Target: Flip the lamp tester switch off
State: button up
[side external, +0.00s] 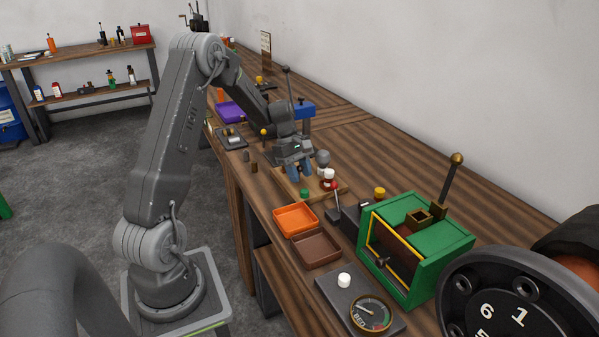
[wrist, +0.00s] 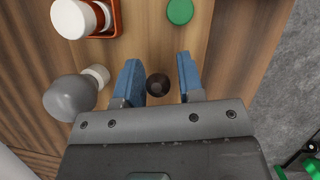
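The lamp tester appears to be the light wooden board (side external: 283,187) under my gripper; it also shows in the wrist view (wrist: 222,50). It bears a grey bulb (side external: 323,157), also at left in the wrist view (wrist: 70,98), and a green button (side external: 304,193), also at top in the wrist view (wrist: 180,11). My gripper (side external: 299,172) is open, with blue fingers pointing down at the board. A small dark round knob (wrist: 158,84), possibly the switch, lies between the fingertips in the wrist view, with gaps on both sides. Whether it is on or off cannot be told.
A white-topped part in a red holder (wrist: 75,18) stands near the bulb. An orange tray (side external: 296,220) and a brown tray (side external: 316,248) lie nearer the camera. A green machine with a tall lever (side external: 420,240) stands right of them.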

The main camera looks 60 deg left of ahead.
grip_shut()
jog(key=shift+d+f+y, duration=0.1)
jog(key=shift+d+y, duration=0.15)
jog(key=shift+y, duration=0.65)
jog(key=shift+o, duration=0.6)
grip_release()
jog(key=v, duration=1.3)
jog(key=shift+r, duration=0.4)
